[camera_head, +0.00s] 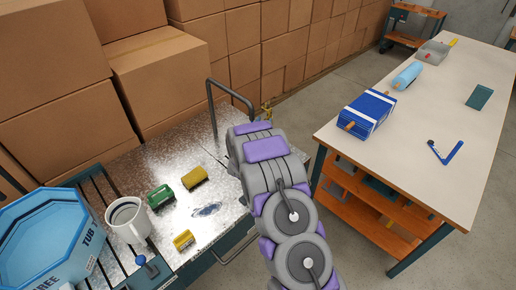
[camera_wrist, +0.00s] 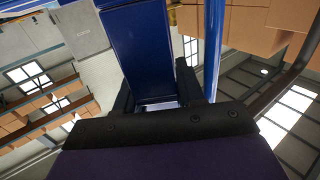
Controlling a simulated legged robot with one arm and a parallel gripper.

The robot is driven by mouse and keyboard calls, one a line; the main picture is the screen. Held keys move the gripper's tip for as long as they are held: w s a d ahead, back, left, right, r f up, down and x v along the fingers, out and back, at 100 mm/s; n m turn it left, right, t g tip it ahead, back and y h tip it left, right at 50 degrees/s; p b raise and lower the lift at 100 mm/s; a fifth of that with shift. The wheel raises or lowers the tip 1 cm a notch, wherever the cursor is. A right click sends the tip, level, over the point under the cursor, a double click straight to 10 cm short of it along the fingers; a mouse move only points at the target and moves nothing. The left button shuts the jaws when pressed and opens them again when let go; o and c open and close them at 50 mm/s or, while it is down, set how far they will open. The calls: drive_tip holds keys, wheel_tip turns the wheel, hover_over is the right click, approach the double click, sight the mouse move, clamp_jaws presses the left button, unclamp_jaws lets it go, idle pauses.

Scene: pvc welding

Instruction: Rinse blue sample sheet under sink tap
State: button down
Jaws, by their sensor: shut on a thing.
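In the wrist view a flat blue sheet (camera_wrist: 145,45) sits between the two dark fingers of my gripper (camera_wrist: 166,95), which is shut on its near end. The sheet stretches away from the fingers toward the top of the picture. In the head view my grey and purple arm hides the gripper and the sheet. A small brass-coloured tap (camera_head: 266,109) shows just behind the arm at the back of the metal worktop (camera_head: 175,165). No running water can be made out, and the sink basin is not clearly visible.
A dark bent pipe (camera_head: 233,94) rises from the worktop. Cardboard boxes (camera_head: 170,70) are stacked behind. A long table (camera_head: 420,110) stands right, across open floor.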

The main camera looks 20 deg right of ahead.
drive_tip(key=shift+a, duration=0.15)
drive_tip(key=shift+a, duration=0.45)
drive_tip(key=shift+d, duration=0.15)
drive_tip(key=shift+d, duration=0.5)
drive_tip(key=shift+a+p, duration=0.15)
drive_tip(key=shift+p, duration=0.15)
drive_tip(key=shift+s+a, duration=0.1)
drive_tip(key=shift+a, duration=0.4)
drive_tip(key=shift+d, duration=0.15)
